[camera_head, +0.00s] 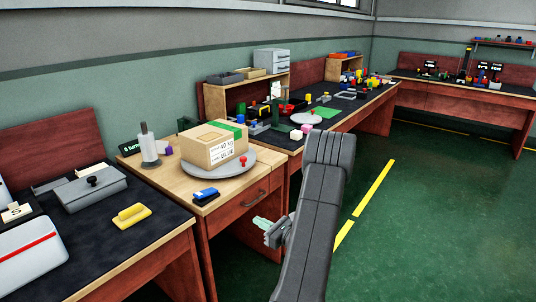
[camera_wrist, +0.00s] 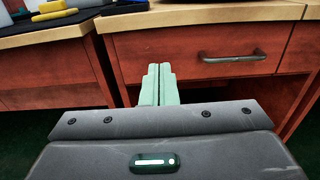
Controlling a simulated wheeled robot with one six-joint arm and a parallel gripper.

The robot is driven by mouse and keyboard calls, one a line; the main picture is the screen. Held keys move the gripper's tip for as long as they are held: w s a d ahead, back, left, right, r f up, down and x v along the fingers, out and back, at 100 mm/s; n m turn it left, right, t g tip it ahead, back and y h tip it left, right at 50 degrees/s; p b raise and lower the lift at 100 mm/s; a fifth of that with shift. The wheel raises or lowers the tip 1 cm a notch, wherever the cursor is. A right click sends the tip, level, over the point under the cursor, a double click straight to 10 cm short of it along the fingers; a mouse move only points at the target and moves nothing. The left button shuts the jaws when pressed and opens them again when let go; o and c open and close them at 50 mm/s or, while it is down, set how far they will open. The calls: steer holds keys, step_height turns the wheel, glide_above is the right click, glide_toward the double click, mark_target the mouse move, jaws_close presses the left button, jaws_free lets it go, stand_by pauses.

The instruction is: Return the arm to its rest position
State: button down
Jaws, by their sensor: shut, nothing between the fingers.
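My gripper (camera_head: 262,222) shows in the head view in front of the wooden workbench, below the level of its top. In the wrist view its pale green fingers (camera_wrist: 159,84) are together, with nothing between them. They point toward the red bench front and the drawer (camera_wrist: 220,52), apart from the drawer's handle as far as I can tell. My dark grey arm stands in the middle right of the head view and hides part of the bench and floor behind it.
The wooden bench holds a cardboard box (camera_head: 215,146) on a grey round plate (camera_head: 237,168), and a blue stapler-like item (camera_head: 205,196). A dark bench (camera_head: 85,240) with a yellow-handled tool (camera_head: 131,215) is at left. Green floor (camera_head: 440,220) at right is clear.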

mark_target(225, 204)
steer(key=shift+a, duration=0.1)
steer(key=x, duration=1.3)
steer(key=shift+w+a, duration=0.2)
steer(key=shift+s, duration=0.15)
